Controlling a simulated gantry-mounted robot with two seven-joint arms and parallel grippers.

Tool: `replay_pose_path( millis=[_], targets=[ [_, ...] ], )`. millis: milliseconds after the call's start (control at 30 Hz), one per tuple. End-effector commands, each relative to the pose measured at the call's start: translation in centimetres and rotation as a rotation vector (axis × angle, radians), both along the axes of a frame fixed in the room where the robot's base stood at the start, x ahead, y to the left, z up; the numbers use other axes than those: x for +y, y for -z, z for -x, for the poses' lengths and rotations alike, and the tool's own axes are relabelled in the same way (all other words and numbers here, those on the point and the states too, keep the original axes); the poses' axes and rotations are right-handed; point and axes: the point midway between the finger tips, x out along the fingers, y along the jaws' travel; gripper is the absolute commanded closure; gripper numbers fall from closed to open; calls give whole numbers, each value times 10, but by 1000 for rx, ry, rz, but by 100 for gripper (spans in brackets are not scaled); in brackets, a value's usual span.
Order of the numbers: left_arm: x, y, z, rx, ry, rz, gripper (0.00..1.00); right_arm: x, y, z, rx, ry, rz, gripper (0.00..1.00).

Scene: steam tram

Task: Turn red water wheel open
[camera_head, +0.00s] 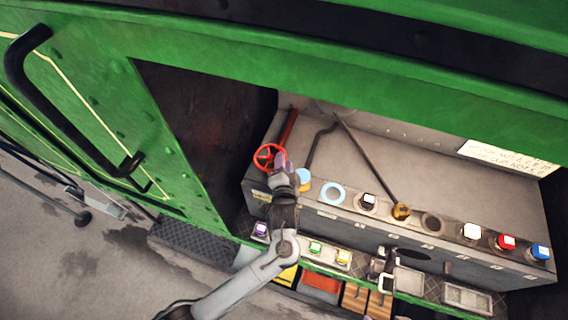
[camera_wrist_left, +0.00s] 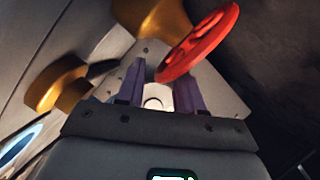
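The red water wheel (camera_head: 268,157) is a spoked handwheel on a red pipe at the left end of the grey panel. My left gripper (camera_head: 284,163) is beside its right edge in the head view. In the left wrist view the wheel (camera_wrist_left: 200,45) shows nearly edge-on at the upper right. Its lower rim lies close to the right fingertip of my left gripper (camera_wrist_left: 160,88). The two purple fingers are apart, with no object clearly clamped between them. Whether a finger touches the rim I cannot tell. My right gripper is not clearly seen.
A blue ring (camera_head: 332,193) and several colored buttons, including a red button (camera_head: 505,242), line the panel right of the wheel. A dark lever with a yellow end (camera_head: 401,211) leans across it. The green tram wall (camera_head: 160,130) borders the opening at left.

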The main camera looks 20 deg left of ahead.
Motion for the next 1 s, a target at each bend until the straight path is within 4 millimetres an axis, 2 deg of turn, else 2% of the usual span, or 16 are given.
replay_pose_path(
  millis=[167,633,800,1000],
  targets=[
    [-6,-1,13,0,2,2,64,0,3,0,0,-1,1,0],
    [-33,-17,81,2,1,3,64,-2,13,0,0,-5,9,0],
    [-37,-21,94,2,0,2,64,-2,14,0,0,-6,8,0],
    [-39,-22,98,2,0,0,64,-1,14,0,0,-4,5,0]
  ],
)
